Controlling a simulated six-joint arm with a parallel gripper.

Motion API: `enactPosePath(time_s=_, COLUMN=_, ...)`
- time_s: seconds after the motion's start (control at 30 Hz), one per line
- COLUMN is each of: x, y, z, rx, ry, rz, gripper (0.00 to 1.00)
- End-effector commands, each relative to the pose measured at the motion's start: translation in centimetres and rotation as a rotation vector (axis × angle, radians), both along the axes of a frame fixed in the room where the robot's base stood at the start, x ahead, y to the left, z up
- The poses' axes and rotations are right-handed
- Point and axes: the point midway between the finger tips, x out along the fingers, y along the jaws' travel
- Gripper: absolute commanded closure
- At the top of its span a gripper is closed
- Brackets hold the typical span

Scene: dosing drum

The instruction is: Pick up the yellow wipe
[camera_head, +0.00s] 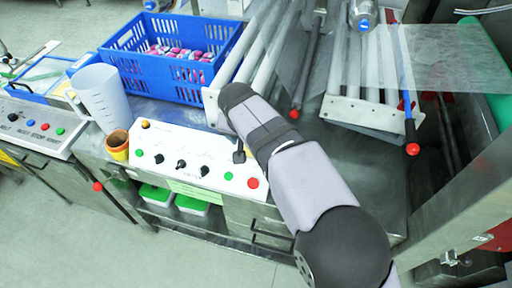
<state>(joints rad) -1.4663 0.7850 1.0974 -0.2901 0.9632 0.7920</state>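I cannot make out a yellow wipe with certainty. A small orange and yellow item (117,147), cup-like in shape, sits at the left end of the white control panel, in front of the measuring jug. My arm reaches from the lower right up over the right end of the panel. A small dark part beside the arm, above the panel, may be my gripper (239,154). Its fingers are not clear, and the arm hides the area behind it. I cannot see anything held.
The control panel (150,172) has knobs and coloured buttons. A translucent jug (102,97) stands behind its left end. A blue crate (178,88) holds pink and purple items. Rollers and red-tipped levers are at the right. Green-white tubs (190,206) sit on the shelf below.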

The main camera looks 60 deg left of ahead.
Motion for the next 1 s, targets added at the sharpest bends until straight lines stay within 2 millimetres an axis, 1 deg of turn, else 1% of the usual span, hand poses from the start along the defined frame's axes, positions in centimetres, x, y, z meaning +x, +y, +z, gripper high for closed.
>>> enactPosePath(time_s=0.27, x=0.3, y=0.2, z=-0.6, rx=-0.001, ry=0.0, rz=0.0, gripper=0.23)
enactPosePath(time_s=0.7, x=1.7, y=1.6, z=-4.5, rx=-0.002, ry=0.0, rz=0.001, gripper=0.23)
enactPosePath(time_s=0.83, x=1.8, y=1.7, z=-5.0, rx=-0.001, ry=-0.001, rz=0.0, gripper=0.23)
enactPosePath(time_s=1.0, x=1.8, y=1.8, z=-5.0, rx=0.0, ry=0.0, rz=0.0, gripper=0.23)
